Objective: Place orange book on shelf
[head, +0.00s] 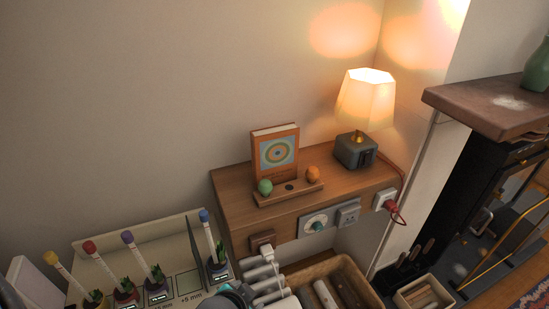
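An orange book (276,153) with a ringed blue, yellow and white design on its cover stands upright on top of the wooden shelf unit (227,191). Its pale page edges show at the top. In front of it is a small wooden stand (289,193) with a green ball (265,187) and an orange ball (312,174) at its ends. I make out no gripper fingers in this view. A grey-white rounded part at the bottom edge may be part of my arm, but I cannot tell.
A lit lamp (366,99) stands right of the book. Sockets and a red plug (389,204) line the unit's front. A cream tray (140,232) with several colour-capped tubes is at lower left, a wooden bin (351,270) below. A mantel (487,107) juts out at right.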

